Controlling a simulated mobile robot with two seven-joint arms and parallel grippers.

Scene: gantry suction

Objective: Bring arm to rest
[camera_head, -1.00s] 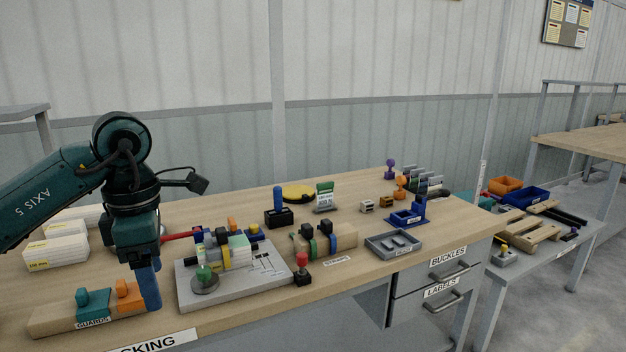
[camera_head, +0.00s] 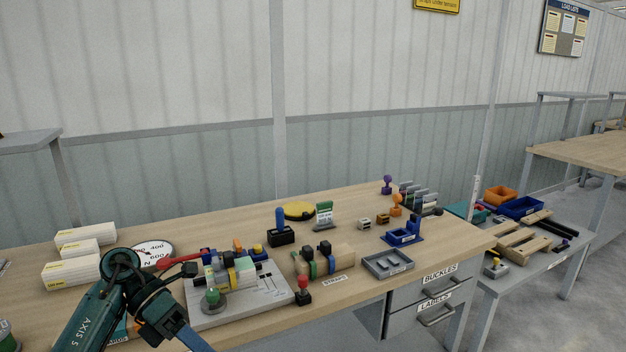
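My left arm is low at the bottom left of the head view, in front of the bench. Its gripper (camera_head: 198,342) has a blue finger that points down and right and runs toward the bottom edge. Its fingertips are not clear enough to show a gap, and I see nothing held. It is in front of the grey fixture plate (camera_head: 240,311), which carries several coloured parts and a red-handled lever. My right gripper is not in view.
The wooden bench (camera_head: 340,214) holds white boxes (camera_head: 85,235), a round dial (camera_head: 152,256), a strap holder (camera_head: 322,262), a grey tray (camera_head: 388,264) and a blue stand (camera_head: 403,233). Drawers (camera_head: 437,273) are under its right end. A lower table with pallets (camera_head: 522,243) stands to the right.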

